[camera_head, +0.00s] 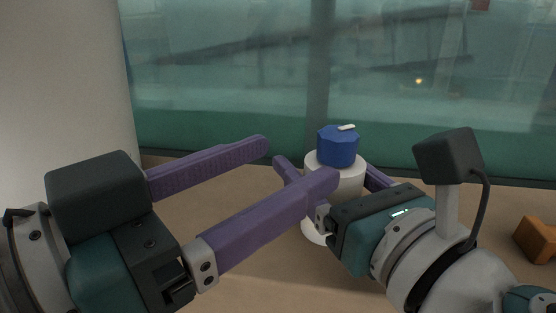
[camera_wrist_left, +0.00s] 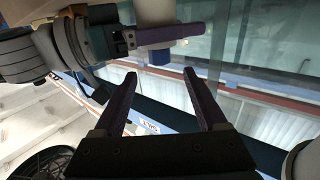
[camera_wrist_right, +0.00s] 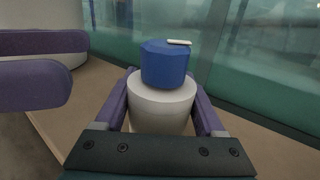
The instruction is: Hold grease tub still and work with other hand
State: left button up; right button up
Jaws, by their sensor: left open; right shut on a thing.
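The grease tub (camera_head: 347,175) is white with a faceted blue lid (camera_head: 338,146), and a small white bar lies on the lid. It stands upright in the head view, right of centre. My right gripper (camera_head: 328,172) is shut on the white body, one finger on each side; the right wrist view shows the tub (camera_wrist_right: 161,108) between the fingers, lid above them. My left gripper (camera_head: 302,161) is open and empty just left of the tub, its nearer finger crossing in front of the tub's lower part. The left wrist view shows the blue lid (camera_wrist_left: 161,57) beyond the open fingers.
An orange-brown block (camera_head: 537,240) lies at the right edge. A glass wall (camera_head: 230,80) runs along the back, and a thick pale column (camera_head: 65,90) stands at the left. The tan surface between is mostly clear.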

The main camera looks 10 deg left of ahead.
dwell(0.4)
jog(key=o, duration=1.5)
jog(key=shift+s+d, duration=0.1)
jog(key=shift+s, duration=0.05)
